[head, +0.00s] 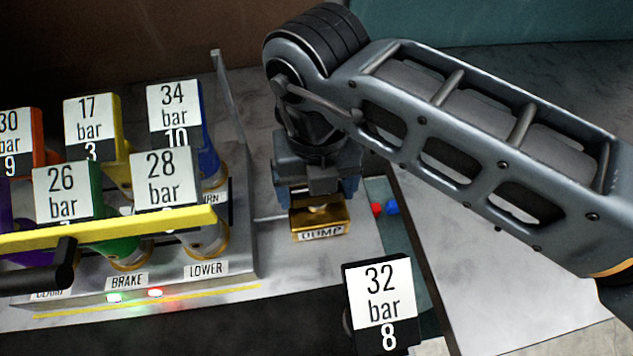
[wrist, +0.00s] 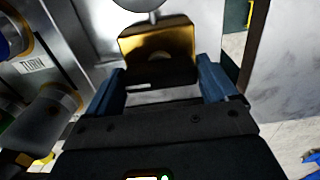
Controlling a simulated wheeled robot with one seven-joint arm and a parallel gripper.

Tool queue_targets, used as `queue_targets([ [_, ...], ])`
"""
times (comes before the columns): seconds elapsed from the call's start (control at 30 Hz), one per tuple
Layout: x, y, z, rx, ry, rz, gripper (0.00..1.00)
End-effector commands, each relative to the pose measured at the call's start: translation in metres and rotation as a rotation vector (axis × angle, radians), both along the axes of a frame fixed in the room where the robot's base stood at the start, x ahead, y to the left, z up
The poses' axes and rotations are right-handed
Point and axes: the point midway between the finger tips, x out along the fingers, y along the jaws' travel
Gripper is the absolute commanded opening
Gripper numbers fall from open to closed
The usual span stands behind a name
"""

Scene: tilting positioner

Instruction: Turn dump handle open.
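The gold block labelled DUMP (head: 322,221) stands on the grey bench, right of the lever panel. Its gold face also shows in the wrist view (wrist: 158,38), with a dark part (wrist: 160,72) in front of it. My gripper (head: 318,196) points down just above and behind the DUMP block. In the wrist view my gripper's (wrist: 161,78) blue fingers are wide apart, one on each side of the dark part. I cannot tell whether they touch it. The handle's shape and position are mostly hidden by my gripper.
Left is a panel (head: 242,258) of coloured levers with pressure tags, including BRAKE and LOWER. A yellow bar (head: 110,228) crosses its front. A 32 bar tag (head: 380,305) stands front right. Small red (head: 376,209) and blue (head: 393,207) pieces lie right of the DUMP block.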

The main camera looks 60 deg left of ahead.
Motion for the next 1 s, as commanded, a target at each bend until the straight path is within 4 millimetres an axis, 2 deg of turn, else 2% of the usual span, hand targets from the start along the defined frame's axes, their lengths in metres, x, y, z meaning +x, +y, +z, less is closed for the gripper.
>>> queue_targets([
  [0.03, 0.0, 0.0, 0.0001, 0.0, 0.0, 0.0, 0.81],
  [0.3, 0.0001, 0.0001, 0.0003, 0.0, 0.0, 0.0, 0.55],
  [0.67, 0.0008, 0.0004, -0.0019, 0.001, -0.002, 0.062, 0.55],
  [1.0, 0.0014, 0.0005, -0.0049, 0.0, -0.006, 0.317, 0.55],
])
